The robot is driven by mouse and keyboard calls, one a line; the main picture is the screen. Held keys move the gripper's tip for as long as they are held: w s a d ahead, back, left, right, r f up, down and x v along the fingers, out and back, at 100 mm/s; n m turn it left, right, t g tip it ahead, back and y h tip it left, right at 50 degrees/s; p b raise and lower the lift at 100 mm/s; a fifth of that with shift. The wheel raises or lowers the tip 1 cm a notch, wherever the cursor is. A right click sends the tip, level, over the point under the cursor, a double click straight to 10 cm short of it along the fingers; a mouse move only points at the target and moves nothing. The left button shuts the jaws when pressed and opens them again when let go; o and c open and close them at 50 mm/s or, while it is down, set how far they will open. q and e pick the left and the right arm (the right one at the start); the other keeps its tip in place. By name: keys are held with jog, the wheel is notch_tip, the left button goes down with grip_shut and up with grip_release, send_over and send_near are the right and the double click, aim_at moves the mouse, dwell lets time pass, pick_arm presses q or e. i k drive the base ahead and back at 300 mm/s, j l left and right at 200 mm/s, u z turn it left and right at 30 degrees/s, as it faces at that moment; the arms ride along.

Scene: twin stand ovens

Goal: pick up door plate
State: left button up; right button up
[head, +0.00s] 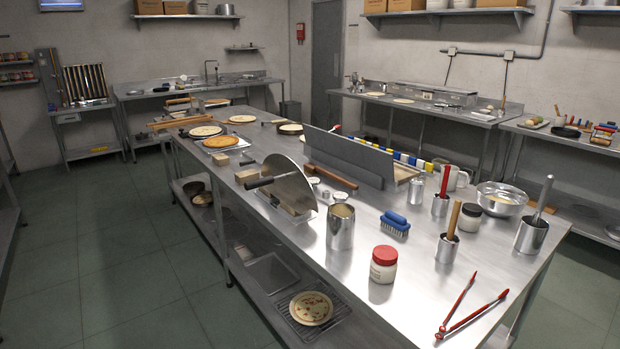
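A half-round grey metal plate (290,184) with a dark bar handle (259,183) stands tilted on the long steel table (375,275), left of the middle. It looks like the door plate. Pale wooden blocks (294,209) are at its lower edge, on a thin flat tray. A long grey rectangular panel (345,156) stands upright farther back on the same table; I cannot tell its use. Neither of my grippers is in view.
A steel canister (340,228), red-lidded jar (383,264), blue brush (394,223) and red-handled tongs (470,318) stand or lie nearby on the table. Pizzas (220,141) lie at its far end. A lower shelf holds a pizza (311,308). The left floor (130,260) is clear.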

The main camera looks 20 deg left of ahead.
aim_at(267, 180)
jog(key=i+j+z, duration=0.2)
jog(key=i+j, duration=0.15)
jog(key=j, duration=0.3)
jog(key=i+j+z, duration=0.1)
jog(key=j, duration=0.25)
jog(key=i+j+z, duration=0.1)
jog(key=j, duration=0.25)
jog(key=i+j+z, duration=0.1)
jog(key=j, duration=0.3)
jog(key=i+j, duration=0.15)
jog(key=j, duration=0.2)
jog(key=i+j, duration=0.15)
jog(key=j, duration=0.2)
jog(key=i+j, duration=0.15)
jog(key=j, duration=0.25)
jog(key=i+j, duration=0.15)
jog(key=j, duration=0.2)
jog(key=i+j, duration=0.15)
jog(key=j, duration=0.2)
jog(key=z, duration=0.05)
